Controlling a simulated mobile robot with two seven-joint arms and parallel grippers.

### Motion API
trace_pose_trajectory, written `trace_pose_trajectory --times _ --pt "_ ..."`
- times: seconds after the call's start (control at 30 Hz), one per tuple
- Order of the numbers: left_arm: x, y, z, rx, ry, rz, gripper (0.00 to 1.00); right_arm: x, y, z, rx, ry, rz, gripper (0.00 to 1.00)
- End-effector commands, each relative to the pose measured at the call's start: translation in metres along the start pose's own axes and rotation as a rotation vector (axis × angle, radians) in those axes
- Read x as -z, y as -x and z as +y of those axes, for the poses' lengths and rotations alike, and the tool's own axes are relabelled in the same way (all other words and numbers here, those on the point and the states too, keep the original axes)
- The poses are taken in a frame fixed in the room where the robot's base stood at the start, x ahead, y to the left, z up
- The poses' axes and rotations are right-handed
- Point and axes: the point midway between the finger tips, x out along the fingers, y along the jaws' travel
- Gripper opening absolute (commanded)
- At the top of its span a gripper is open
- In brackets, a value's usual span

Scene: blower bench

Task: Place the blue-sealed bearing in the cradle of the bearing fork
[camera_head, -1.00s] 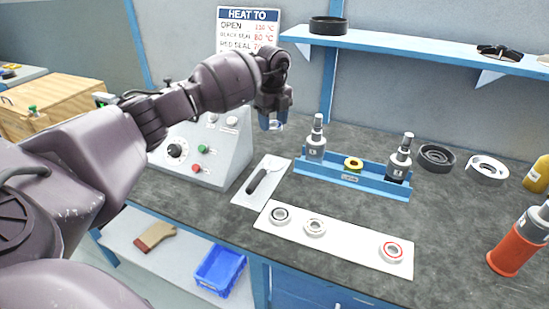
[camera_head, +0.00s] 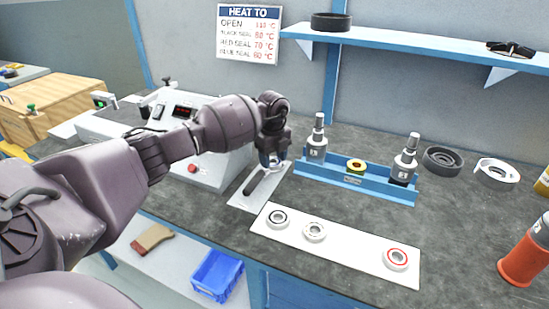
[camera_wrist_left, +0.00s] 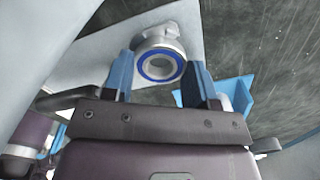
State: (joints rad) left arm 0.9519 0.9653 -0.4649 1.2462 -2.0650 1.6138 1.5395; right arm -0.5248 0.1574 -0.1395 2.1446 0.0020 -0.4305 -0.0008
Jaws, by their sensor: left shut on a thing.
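My left gripper (camera_head: 270,160) is shut on the blue-sealed bearing (camera_wrist_left: 160,66), a metal ring with a blue seal between its blue fingers in the left wrist view. The bearing is mostly hidden by the gripper in the head view. The bearing fork (camera_head: 256,183), with a black handle, lies on a pale plate (camera_head: 272,190). The gripper is over the far end of this fork. A grey metal part (camera_wrist_left: 154,32), apparently the fork's cradle, shows just behind the bearing. I cannot tell whether they touch. My right gripper is not in view.
A blue rack (camera_head: 320,178) with two grey tools and a yellow ring stands close right of the gripper. A white strip (camera_head: 355,252) with three bearings lies in front. The control box (camera_head: 215,165) is behind my arm. An orange cylinder (camera_head: 522,258) stands far right.

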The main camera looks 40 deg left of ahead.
Motion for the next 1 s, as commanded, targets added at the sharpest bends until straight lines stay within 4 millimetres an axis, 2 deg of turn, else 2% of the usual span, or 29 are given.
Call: trace_pose_trajectory --times 0.37,0.4,0.53,0.87,1.0 --pt "-0.001 -0.001 0.0 0.004 0.001 -0.001 0.3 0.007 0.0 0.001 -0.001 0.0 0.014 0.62" --pt "0.0 -0.001 0.0 0.004 0.001 -0.001 0.57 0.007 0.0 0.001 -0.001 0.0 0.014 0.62" --pt "0.0 -0.001 0.0 0.003 0.001 -0.001 0.77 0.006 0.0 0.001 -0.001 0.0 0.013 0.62" --pt "0.0 0.001 0.0 0.003 0.0 -0.001 0.78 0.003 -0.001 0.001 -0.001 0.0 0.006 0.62" --pt "-0.001 0.017 -0.001 0.007 0.001 -0.003 0.78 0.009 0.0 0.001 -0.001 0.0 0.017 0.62"
